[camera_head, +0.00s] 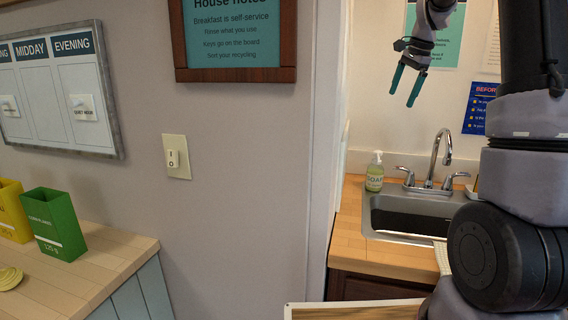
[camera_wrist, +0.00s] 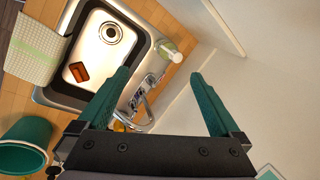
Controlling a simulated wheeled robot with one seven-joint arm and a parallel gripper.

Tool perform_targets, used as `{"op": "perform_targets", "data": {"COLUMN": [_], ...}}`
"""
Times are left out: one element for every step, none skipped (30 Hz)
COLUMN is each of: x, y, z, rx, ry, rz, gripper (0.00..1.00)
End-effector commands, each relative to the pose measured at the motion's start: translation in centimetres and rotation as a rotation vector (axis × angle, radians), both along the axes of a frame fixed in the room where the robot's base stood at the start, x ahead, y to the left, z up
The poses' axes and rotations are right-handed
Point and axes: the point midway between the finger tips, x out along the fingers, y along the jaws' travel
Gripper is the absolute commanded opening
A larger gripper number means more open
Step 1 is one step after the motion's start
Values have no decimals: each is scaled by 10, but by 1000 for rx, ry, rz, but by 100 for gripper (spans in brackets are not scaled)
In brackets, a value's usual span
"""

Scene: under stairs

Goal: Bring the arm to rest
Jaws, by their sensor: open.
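My gripper (camera_head: 406,84) shows in the head view at the upper right, raised in front of the wall above the sink. Its two green fingers are apart, with nothing between them. In the wrist view the fingers of my gripper (camera_wrist: 165,95) are spread, with the faucet and wall behind them. My dark arm fills the right edge of the head view.
A sink (camera_head: 400,214) with a faucet (camera_head: 437,160) and a soap bottle (camera_head: 375,172) lies below. The sink holds a brown block (camera_wrist: 79,71). A green bin (camera_wrist: 24,143) stands nearby. At left are a light switch (camera_head: 174,158) and a green box (camera_head: 53,224).

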Motion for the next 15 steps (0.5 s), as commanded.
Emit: {"op": "perform_targets", "data": {"x": [-24,-37,-54,-67,-80,-98,-111,-125,-143,-157,-170,-188,-202,-215,-232], "y": [12,18,26,32,38,45,51,57,64,69,74,81,86,90,96], "z": [16,22,30,34,39,44,46,49,51,52,52,51,50,48,45], "rx": [-6,-13,-23,-30,-39,-53,-63,-75,-91,-106,-120,-140,-156,-172,-196], "ry": [-35,-52,-78,-95,-113,-137,-155,-174,-196,-215,-232,-256,-273,-290,-313], "rz": [53,86,130,165,197,240,274,308,351,385,419,462,494,527,569], "gripper": [100,100,100,100,100,100,100,100,100,100,100,100,100,100,100]}}
